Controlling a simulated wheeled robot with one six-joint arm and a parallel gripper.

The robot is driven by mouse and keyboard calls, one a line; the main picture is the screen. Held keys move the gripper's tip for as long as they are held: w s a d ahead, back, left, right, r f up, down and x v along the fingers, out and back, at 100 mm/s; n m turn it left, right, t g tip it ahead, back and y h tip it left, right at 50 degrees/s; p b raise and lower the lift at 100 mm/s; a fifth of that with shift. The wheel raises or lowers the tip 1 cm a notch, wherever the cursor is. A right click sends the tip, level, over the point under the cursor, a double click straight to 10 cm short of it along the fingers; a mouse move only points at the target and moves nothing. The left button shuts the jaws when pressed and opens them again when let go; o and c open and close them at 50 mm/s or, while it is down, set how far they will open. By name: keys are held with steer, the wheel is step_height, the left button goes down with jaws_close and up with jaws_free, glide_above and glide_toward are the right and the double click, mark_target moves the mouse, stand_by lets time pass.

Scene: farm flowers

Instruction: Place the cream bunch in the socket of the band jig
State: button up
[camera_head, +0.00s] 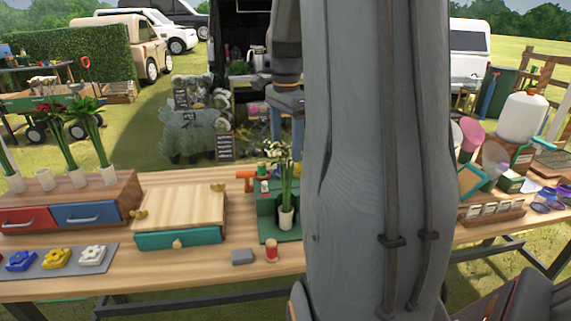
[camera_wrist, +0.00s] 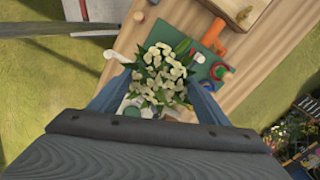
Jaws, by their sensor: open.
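The cream bunch (camera_wrist: 165,72) fills the middle of the wrist view, a cluster of cream blossoms with green leaves. In the head view its green stems (camera_head: 287,183) rise nearly upright from a white sleeve (camera_head: 286,218) on the green band jig (camera_head: 268,229). I cannot tell how the sleeve sits in the socket. My gripper (camera_head: 286,138) is above the jig, its blue fingers pointing down. In the wrist view the open fingers (camera_wrist: 158,88) are spread on both sides of the blossoms. The jig also shows in the wrist view (camera_wrist: 199,67), partly hidden by the bunch.
A wooden-topped box (camera_head: 180,208) stands left of the jig. A red spool (camera_head: 272,251) and a grey block (camera_head: 242,257) lie in front. Other bunches (camera_head: 70,150) stand on a drawer unit (camera_head: 85,212) at left. My arm hides the table right of the jig.

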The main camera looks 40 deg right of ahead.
steer(key=shift+r, duration=1.4)
steer(key=s+a+f+n, duration=0.3)
steer(key=a+f+n, duration=0.2)
steer(key=a, duration=0.4)
steer(key=s+a+f+n, duration=0.3)
steer(key=a+f+n, duration=0.2)
steer(key=a+n, duration=0.3)
steer(key=s+a+f+n+t, duration=0.1)
steer(key=s+a+f+n, duration=0.2)
steer(key=a, duration=0.8)
step_height(320, 180, down, 3)
steer(key=n, duration=0.3)
steer(key=shift+s+a+r+n, duration=0.15)
steer(key=shift+n, duration=0.25)
